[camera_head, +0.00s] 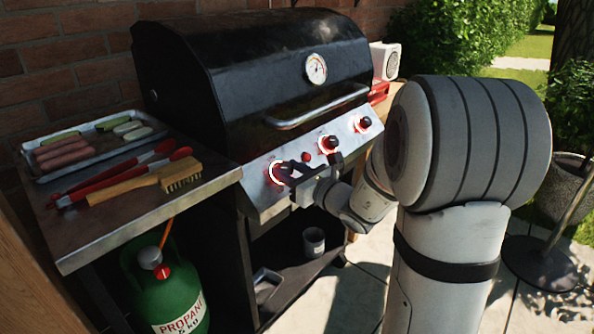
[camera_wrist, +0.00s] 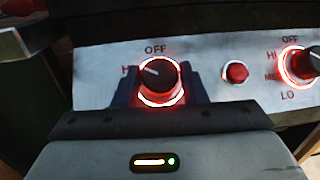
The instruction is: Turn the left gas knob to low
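The left gas knob (camera_wrist: 159,74) is dark and round, with a glowing red ring at its base. Its white pointer mark points left and slightly up, toward the partly hidden HI label; OFF is printed above it. My gripper (camera_wrist: 160,88) is at this knob, one dark finger on each side, with slim gaps seeming to show between fingers and knob. Any LO label below the knob is hidden by my gripper. In the head view, my gripper (camera_head: 293,170) reaches the left end of the grill's control panel (camera_head: 257,190) and partly covers the left knob.
Right of the left knob are a red button (camera_wrist: 236,72), a middle knob (camera_head: 328,143) and a right knob (camera_head: 363,123), both lit red. The side shelf (camera_head: 150,207) holds a food tray (camera_head: 60,170), tongs (camera_head: 130,166) and a brush (camera_head: 180,178). The lid (camera_head: 250,65) is closed.

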